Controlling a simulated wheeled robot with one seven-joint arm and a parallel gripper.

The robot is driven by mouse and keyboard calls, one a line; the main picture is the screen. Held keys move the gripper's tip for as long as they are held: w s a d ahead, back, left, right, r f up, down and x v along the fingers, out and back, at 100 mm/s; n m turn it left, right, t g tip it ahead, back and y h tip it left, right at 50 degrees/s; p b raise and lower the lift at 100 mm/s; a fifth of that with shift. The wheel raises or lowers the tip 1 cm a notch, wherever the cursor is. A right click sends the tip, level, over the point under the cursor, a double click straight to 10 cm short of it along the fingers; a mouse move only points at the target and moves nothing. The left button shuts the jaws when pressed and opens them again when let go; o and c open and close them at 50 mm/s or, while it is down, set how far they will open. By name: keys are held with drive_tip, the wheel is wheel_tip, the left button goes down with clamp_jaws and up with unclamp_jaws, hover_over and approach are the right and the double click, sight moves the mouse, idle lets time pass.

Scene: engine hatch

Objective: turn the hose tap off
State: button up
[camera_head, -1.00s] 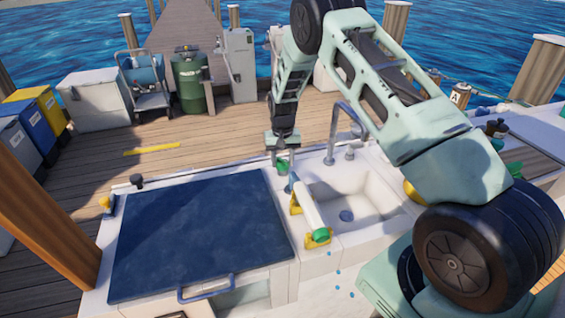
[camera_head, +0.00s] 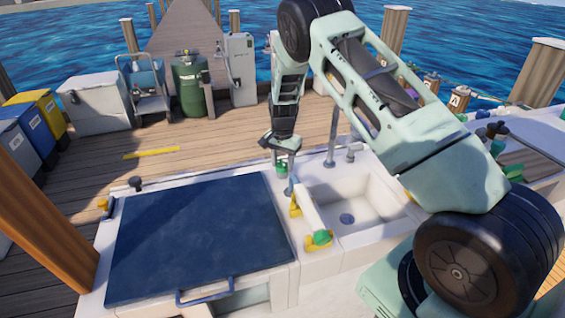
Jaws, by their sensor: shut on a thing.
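The hose tap (camera_head: 281,170) stands at the back of the white counter, between the dark blue hatch lid and the sink. Its green part shows just below my gripper (camera_head: 281,156), which is shut on it from above; the jaws hide the handle, so its exact angle cannot be told. My gripper is turned at a slant to the counter edge. A white tube (camera_head: 309,213) with yellow brackets and a green end runs from near the tap toward the front. No drops show below its green end.
The dark blue hatch lid (camera_head: 200,240) is down, with a blue handle (camera_head: 206,292) at its front. The sink (camera_head: 357,206) and its grey faucet (camera_head: 333,140) stand right of the tap, close to my arm. Bins and a green drum (camera_head: 190,83) stand on the dock behind.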

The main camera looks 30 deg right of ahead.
sight(282, 162)
idle(0.4)
drive_tip(key=o, duration=1)
drive_tip(key=shift+c, duration=0.2)
wheel_tip(282, 162, up, 18)
drive_tip(key=b, duration=0.2)
drive_tip(key=shift+f, duration=0.25)
